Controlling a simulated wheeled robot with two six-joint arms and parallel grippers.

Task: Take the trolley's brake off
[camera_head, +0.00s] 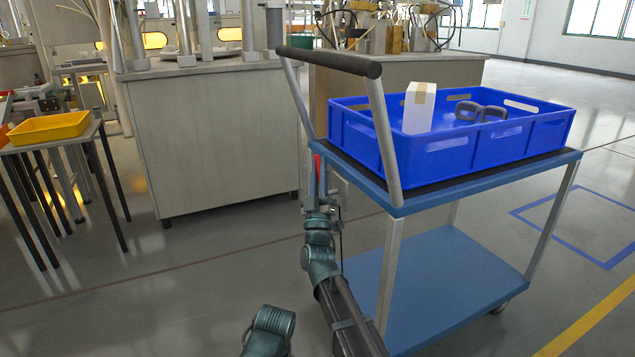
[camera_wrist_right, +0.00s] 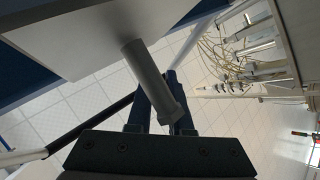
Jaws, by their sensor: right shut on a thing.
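The trolley (camera_head: 440,185) stands right of centre, with blue decks, grey posts and a push handle (camera_head: 325,62) with a dark grip. My right gripper (camera_head: 317,188) is at the trolley's near left side, by the foot of the handle frame; a small red part (camera_head: 319,160) shows there. In the right wrist view my right gripper (camera_wrist_right: 165,100) is shut on a grey bar (camera_wrist_right: 148,68) that sticks out from a pale panel. The bar looks like the brake lever, though its full shape is hidden. My left gripper is out of view.
A blue crate (camera_head: 455,150) on the trolley's top deck holds a white box (camera_head: 419,107) and a dark grey object (camera_head: 480,111). A cabinet (camera_head: 215,140) stands behind. A yellow tray (camera_head: 50,128) is on a stand at left. Floor at right is open.

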